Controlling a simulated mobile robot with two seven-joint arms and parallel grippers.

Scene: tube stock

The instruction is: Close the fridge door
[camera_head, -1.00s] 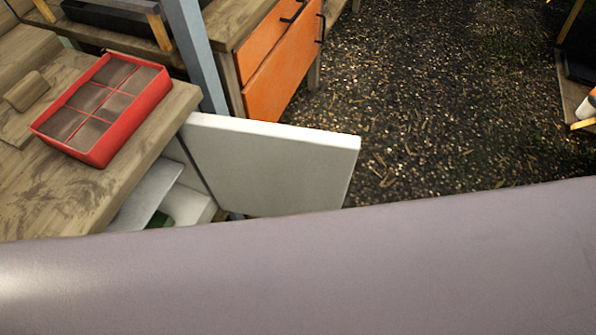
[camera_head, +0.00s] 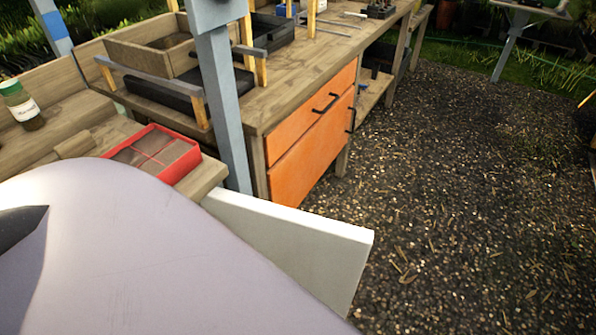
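The white fridge door (camera_head: 298,245) stands open. It sticks out to the right from under the near wooden bench, beside a grey post. The fridge's inside and the door's lower part are hidden behind a large pale, smooth shape across the lower left, likely my own arm. Neither gripper can be seen, so I cannot tell what touches the door.
A red divided tray (camera_head: 186,168) sits on the near bench. A grey-blue post (camera_head: 222,110) stands behind the door. A workbench with orange drawers (camera_head: 312,140) stands beyond. A bottle (camera_head: 22,105) is at far left. Gravel ground (camera_head: 470,190) on the right is clear.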

